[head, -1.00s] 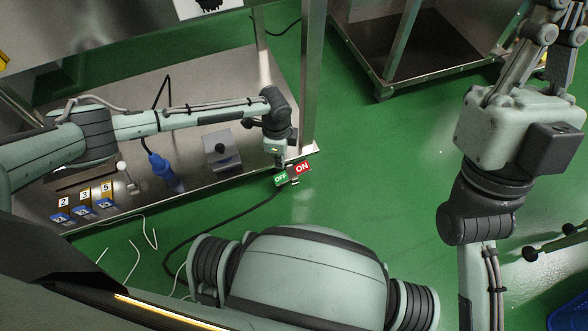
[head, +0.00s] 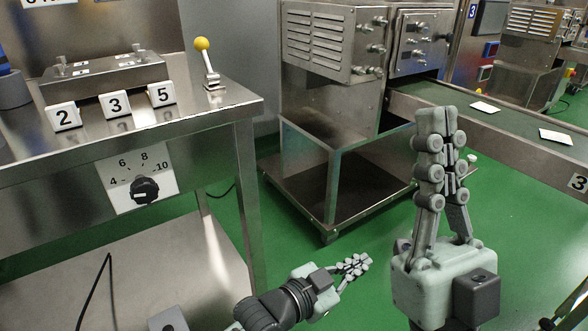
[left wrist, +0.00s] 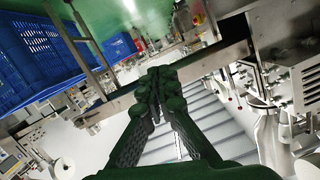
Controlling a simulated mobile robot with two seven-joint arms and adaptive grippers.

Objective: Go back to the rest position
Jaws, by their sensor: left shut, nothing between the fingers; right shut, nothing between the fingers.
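My left gripper (head: 354,267) is shut and empty. In the head view it is in front of the right end of the steel table (head: 210,110), with green floor behind it. Its shut dark fingers also show in the left wrist view (left wrist: 158,84). My right gripper (head: 437,125) is shut and empty, pointing up at the right of the head view, in front of the conveyor machine (head: 340,45). Neither gripper appears to touch anything.
White number blocks 2 (head: 63,116), 3 (head: 116,104) and 5 (head: 161,93) and a yellow-knobbed lever (head: 207,60) stand on the table. A dial (head: 145,190) is on its front. Conveyor (head: 510,118) carries white packets. Blue crates (left wrist: 40,48) show in the wrist view. Green floor (head: 370,215) is open.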

